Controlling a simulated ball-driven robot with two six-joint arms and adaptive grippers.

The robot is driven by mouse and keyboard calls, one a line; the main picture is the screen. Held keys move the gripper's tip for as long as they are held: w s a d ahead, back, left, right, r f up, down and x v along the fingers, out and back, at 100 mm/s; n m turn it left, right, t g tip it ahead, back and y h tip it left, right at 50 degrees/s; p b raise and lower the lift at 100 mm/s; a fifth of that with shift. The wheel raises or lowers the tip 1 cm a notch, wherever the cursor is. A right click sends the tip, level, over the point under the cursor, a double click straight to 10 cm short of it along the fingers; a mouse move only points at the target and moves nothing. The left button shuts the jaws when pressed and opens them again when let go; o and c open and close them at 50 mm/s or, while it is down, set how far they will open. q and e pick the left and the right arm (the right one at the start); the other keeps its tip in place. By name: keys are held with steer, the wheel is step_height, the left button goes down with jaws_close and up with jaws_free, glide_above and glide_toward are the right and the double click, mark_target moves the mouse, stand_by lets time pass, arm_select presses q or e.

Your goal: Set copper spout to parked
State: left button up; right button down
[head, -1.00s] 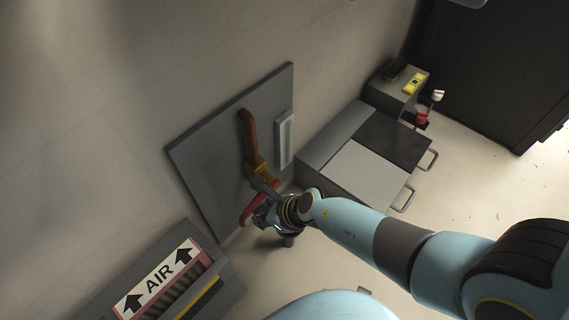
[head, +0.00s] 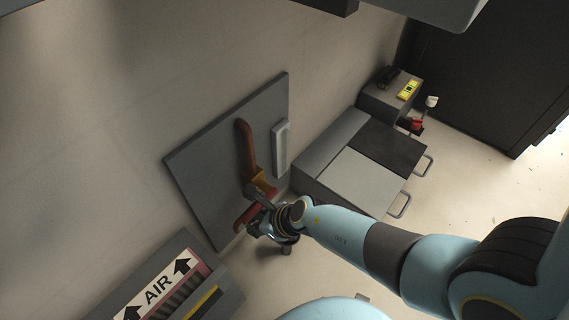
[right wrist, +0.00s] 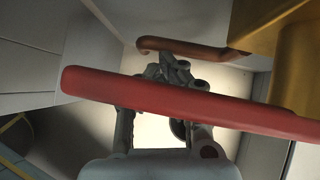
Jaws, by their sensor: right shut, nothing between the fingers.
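The copper spout (head: 246,145) is a brown pipe on a grey wall panel (head: 205,165). It runs from its upper end down to a yellow brass body (head: 262,182). A red lever (head: 243,218) sits below the body. In the right wrist view, the red lever (right wrist: 180,100) crosses close to the camera, the brass body (right wrist: 290,50) is at upper right and the copper pipe (right wrist: 190,46) lies beyond. My right gripper (head: 262,200) is shut and empty beside the lever and body; its fingers (right wrist: 172,72) partly show behind the lever. I cannot tell whether they touch. My left gripper is out of view.
A pale strip (head: 281,146) is mounted right of the spout. A grey cabinet (head: 360,178) with handles stands to the right, with a smaller box (head: 388,98) behind it. An AIR-labelled unit (head: 158,285) stands at lower left. A grey shape (head: 440,10) hangs at the top.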

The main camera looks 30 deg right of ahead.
steer(key=v, duration=1.1)
steer(key=shift+s+r, duration=0.25)
steer(key=shift+s, duration=0.05)
steer(key=shift+d, duration=0.15)
